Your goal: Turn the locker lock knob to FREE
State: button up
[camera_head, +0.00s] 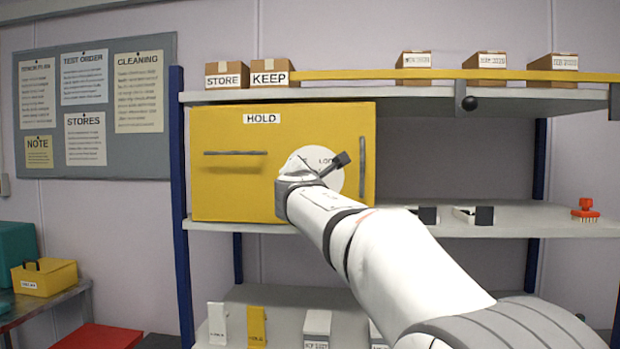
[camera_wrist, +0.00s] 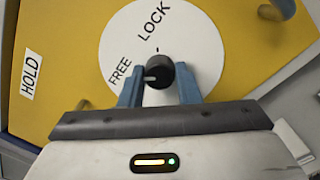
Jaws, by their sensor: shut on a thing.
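The yellow locker (camera_head: 225,125) with a HOLD label stands on the rack. Its round white dial (camera_head: 353,178) is partly hidden by my gripper (camera_head: 308,172) in the head view. In the wrist view the dial (camera_wrist: 200,50) reads LOCK at the top and FREE at the left. The dark round knob (camera_wrist: 160,72) sits in the dial's lower middle, with a pale mark on its left part, toward FREE. My gripper (camera_wrist: 160,88) has one blue-grey finger on each side of the knob and is shut on it. The exact contact is hard to see.
The locker has a bar handle (camera_head: 235,153) at left and a vertical one (camera_head: 362,165) at right. Boxes marked STORE (camera_head: 226,80) and KEEP (camera_head: 271,78) stand above. A red-handled brush (camera_head: 586,208) lies on the shelf at right.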

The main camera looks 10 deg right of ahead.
jog(key=shift+n, duration=0.4)
jog(key=o, duration=1)
jog(key=shift+c, duration=0.2)
jog(key=b+v, duration=0.1)
jog(key=v, duration=0.6)
jog(key=shift+s+a+b, duration=0.15)
jog(key=shift+s+b, duration=0.25)
jog(key=shift+f, duration=0.1)
